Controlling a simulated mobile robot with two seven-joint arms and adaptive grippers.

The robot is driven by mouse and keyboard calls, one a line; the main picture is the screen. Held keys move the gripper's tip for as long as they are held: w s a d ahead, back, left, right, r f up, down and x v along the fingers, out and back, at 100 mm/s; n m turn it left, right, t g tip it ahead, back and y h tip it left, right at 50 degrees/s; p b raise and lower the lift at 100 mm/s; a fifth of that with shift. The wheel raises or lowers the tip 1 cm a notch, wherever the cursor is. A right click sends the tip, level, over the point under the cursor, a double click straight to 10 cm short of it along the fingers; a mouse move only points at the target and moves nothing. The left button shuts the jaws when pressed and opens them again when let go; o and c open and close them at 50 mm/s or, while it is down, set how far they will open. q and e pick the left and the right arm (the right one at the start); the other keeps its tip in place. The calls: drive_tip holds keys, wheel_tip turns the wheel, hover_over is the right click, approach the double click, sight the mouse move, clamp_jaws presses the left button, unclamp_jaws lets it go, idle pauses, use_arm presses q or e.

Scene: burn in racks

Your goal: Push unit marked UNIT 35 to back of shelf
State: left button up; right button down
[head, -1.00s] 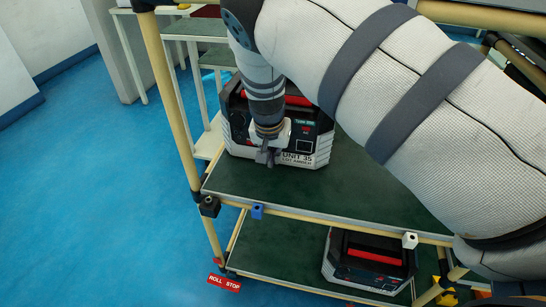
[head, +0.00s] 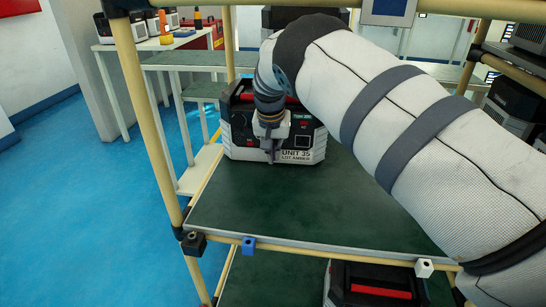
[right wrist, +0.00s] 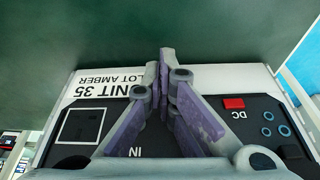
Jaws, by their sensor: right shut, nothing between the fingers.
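The unit marked UNIT 35 (head: 300,146) is a black and white box with a red handle. It stands upright toward the far side of the green shelf (head: 300,205). My right gripper (head: 272,158) is in front of its front face, with the fingers shut and nothing between them. In the right wrist view the shut fingertips (right wrist: 165,55) lie over the unit's front panel (right wrist: 85,120), beside the UNIT 35 LOT AMBER lettering. I cannot tell whether they touch it. My right arm hides part of the unit's top. My left gripper is not in view.
A similar unit (head: 372,284) stands on the lower shelf. A tan post (head: 148,110) bounds the rack at left. Blue (head: 248,245) and white (head: 424,268) clips sit on the front rail. The green shelf in front of the unit is clear.

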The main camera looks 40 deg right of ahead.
drive_tip(key=shift+a+r, duration=0.1)
drive_tip(key=shift+r, duration=0.65)
drive_tip(key=s+a, duration=0.3)
drive_tip(key=a, duration=0.1)
drive_tip(key=s+a, duration=0.4)
drive_tip(key=shift+s+a+f, duration=0.15)
drive_tip(key=shift+s+a, duration=0.05)
drive_tip(key=shift+a, duration=0.1)
drive_tip(key=shift+s+a, duration=0.35)
